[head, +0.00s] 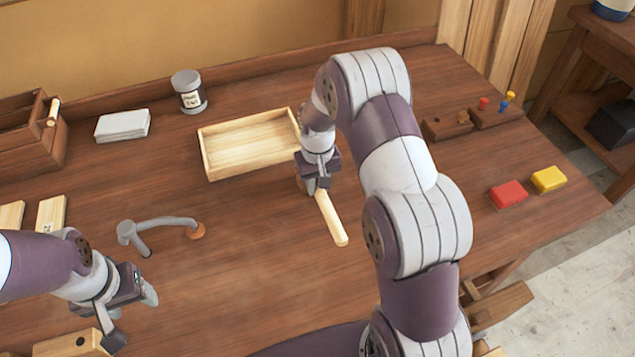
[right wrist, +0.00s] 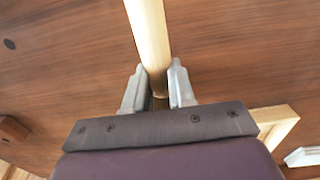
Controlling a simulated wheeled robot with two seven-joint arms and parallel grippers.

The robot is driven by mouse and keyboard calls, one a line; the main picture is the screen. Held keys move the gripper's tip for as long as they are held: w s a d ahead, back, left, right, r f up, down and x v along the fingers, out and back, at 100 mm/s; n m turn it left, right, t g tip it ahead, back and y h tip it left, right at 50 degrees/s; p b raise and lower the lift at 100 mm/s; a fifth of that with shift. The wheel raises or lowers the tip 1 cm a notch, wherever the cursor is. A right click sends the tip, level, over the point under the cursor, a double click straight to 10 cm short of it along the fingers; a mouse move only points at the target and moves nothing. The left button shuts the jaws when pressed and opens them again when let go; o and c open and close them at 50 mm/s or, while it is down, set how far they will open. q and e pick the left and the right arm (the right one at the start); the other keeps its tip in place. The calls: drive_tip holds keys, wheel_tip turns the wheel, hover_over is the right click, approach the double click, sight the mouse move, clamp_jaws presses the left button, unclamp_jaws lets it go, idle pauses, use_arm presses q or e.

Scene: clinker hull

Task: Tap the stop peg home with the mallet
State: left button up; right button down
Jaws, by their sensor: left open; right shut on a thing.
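The mallet's pale wooden handle (head: 332,220) is held in my right gripper (head: 318,188), over the middle of the bench. In the right wrist view the handle (right wrist: 147,35) runs between both fingers (right wrist: 157,90) and out of the top of the picture. The mallet's head is mostly hidden by the gripper and wrist. My left gripper (head: 132,316) is open and empty at the lower left, above the bench.
A shallow wooden tray (head: 210,161) lies behind the handle. A grey bent holdfast (head: 160,222) stands left. A rack of coloured pegs (head: 497,117), a red block (head: 508,195) and a yellow block (head: 548,179) are at right. A pale block (head: 75,345) lies near my left gripper.

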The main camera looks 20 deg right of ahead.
wheel_tip(320, 180, up, 8)
drive_tip(key=p, duration=0.6)
drive_tip(key=shift+w, duration=0.1)
idle(1.8)
